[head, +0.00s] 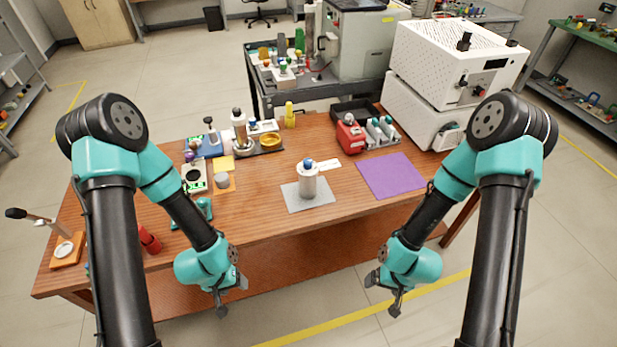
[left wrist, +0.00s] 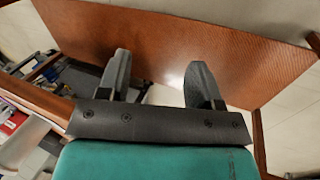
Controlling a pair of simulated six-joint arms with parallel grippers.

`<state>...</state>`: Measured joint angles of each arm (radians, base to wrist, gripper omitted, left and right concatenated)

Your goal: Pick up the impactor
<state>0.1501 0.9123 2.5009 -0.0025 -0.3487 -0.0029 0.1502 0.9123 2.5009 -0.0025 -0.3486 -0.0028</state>
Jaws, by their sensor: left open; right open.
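My left gripper (head: 232,295) hangs in front of the table's near edge, below and left of the cylinder. It is open and empty; its two fingers (left wrist: 158,80) show apart in the left wrist view. My right gripper (head: 383,293) hangs in front of the table, below and right of the cylinder. It is open, and I see nothing in it.
A purple mat (head: 391,176) lies to the right, with a red device (head: 350,136) behind it. A scale (head: 195,178), a yellow bottle (head: 290,115) and other items crowd the left and back. The table's front edge (head: 250,234) is clear in the middle.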

